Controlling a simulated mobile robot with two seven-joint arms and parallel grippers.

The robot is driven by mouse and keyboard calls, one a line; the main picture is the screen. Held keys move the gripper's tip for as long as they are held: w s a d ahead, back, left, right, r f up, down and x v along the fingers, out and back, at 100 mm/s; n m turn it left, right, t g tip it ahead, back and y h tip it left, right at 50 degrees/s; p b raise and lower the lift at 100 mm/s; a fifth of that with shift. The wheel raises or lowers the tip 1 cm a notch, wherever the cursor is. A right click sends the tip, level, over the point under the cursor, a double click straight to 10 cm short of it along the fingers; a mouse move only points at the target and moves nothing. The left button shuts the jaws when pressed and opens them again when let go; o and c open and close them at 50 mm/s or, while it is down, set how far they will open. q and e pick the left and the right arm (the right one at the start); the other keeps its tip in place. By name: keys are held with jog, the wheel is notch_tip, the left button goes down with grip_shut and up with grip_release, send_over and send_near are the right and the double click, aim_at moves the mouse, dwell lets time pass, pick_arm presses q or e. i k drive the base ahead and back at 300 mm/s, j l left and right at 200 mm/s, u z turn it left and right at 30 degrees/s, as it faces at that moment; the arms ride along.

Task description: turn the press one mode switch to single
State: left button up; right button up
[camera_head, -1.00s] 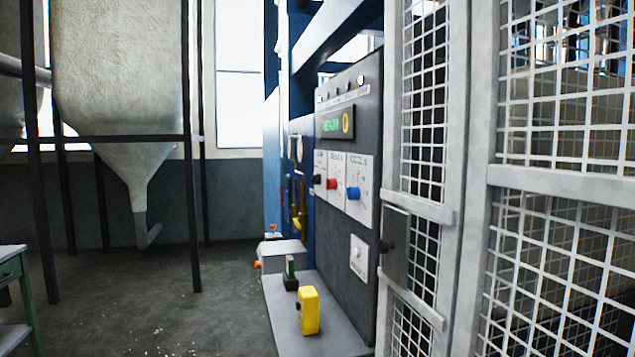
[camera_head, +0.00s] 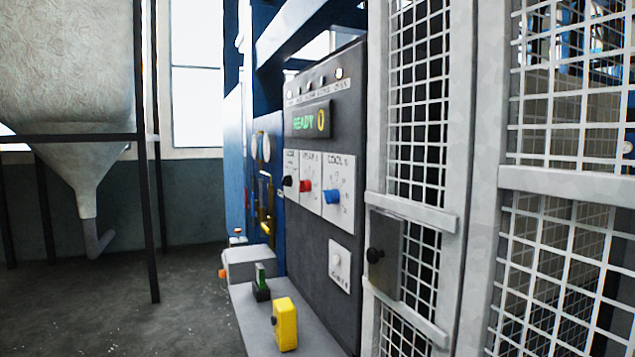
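The press control panel (camera_head: 312,262) stands upright in the middle of the view, seen at a slant. Three knobs sit on white plates in a row: a black knob (camera_head: 287,181) at the left, a red knob (camera_head: 305,185) and a blue knob (camera_head: 332,197). A white knob (camera_head: 337,262) sits on a lower plate. The lettering on the plates is too small to read surely, so I cannot tell the mode switch's setting. The green display (camera_head: 304,123) reads READY with a yellow 0. Neither gripper is in view.
A grey shelf (camera_head: 250,318) below the panel holds a yellow box (camera_head: 285,325) and a small green-and-black item (camera_head: 261,283). A wire-mesh guard (camera_head: 418,110) with a black-knobbed latch plate (camera_head: 385,255) stands at the right. A hopper (camera_head: 75,80) stands at the left; dark floor lies open below it.

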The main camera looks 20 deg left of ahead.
aim_at(287, 180)
jog(key=i+j+z, duration=0.1)
jog(key=j+z, duration=0.15)
jog(key=j, duration=0.2)
jog(key=j+z, duration=0.2)
jog(key=j, duration=0.25)
jog(key=i+j+z, duration=0.1)
jog(key=j, duration=0.35)
jog(key=j+z, duration=0.15)
jog(key=j, duration=0.35)
jog(key=i+j, duration=0.1)
jog(key=j, duration=1.8)
